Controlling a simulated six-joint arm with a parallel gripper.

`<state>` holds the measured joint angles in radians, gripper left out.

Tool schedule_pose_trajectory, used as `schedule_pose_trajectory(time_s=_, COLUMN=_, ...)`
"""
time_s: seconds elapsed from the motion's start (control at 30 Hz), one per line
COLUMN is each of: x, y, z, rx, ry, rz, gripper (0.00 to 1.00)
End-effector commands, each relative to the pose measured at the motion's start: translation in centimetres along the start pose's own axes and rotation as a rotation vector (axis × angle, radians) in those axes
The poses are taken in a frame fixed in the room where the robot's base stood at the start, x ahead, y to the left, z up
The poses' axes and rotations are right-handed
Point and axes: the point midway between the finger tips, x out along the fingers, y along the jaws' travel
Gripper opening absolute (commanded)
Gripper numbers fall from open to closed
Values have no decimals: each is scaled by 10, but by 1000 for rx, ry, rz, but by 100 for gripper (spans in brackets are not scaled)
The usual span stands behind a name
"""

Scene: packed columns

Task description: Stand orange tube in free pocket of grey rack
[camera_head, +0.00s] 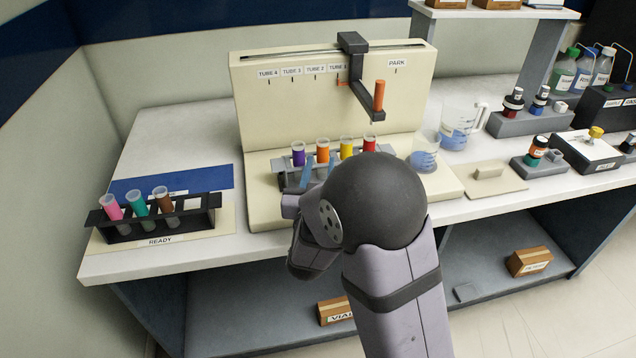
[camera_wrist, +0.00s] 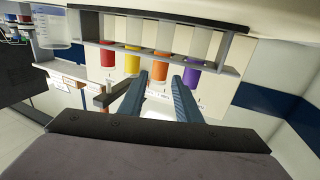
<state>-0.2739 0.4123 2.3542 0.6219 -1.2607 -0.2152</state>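The orange tube (camera_head: 322,153) stands upright in a light grey holder between a purple tube (camera_head: 298,155) and a yellow tube (camera_head: 346,149), with a red tube (camera_head: 369,146) at the right. A dark grey rack (camera_head: 122,232) at the left holds pink, teal and brown tubes; its right-end pocket (camera_head: 193,204) is empty. My gripper (camera_head: 306,174) is just in front of the holder, partly hidden by my arm. In the wrist view my gripper (camera_wrist: 159,75) is open, its blue fingers apart on either side of the orange tube (camera_wrist: 158,68). I cannot tell whether they touch it.
A beige stand (camera_head: 330,103) rises behind the tubes. Its dark arm with an orange handle (camera_head: 379,96) hangs near the PARK label. A small beaker (camera_head: 423,158) stands right of the red tube. Bench space (camera_head: 170,130) at the back left is clear.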

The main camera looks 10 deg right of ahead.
Motion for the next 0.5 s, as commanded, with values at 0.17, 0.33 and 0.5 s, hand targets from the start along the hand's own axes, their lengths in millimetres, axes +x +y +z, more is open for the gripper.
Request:
schedule_pose_trajectory(time_s=0.17, x=-29, y=-1, z=0, rx=0, ry=1, rz=-3, gripper=31)
schedule_pose_trajectory(time_s=0.33, x=-45, y=0, z=0, rx=0, ry=1, rz=-1, gripper=31)
schedule_pose_trajectory(time_s=0.5, x=-51, y=0, z=0, rx=-1, ry=0, rz=-1, gripper=31)
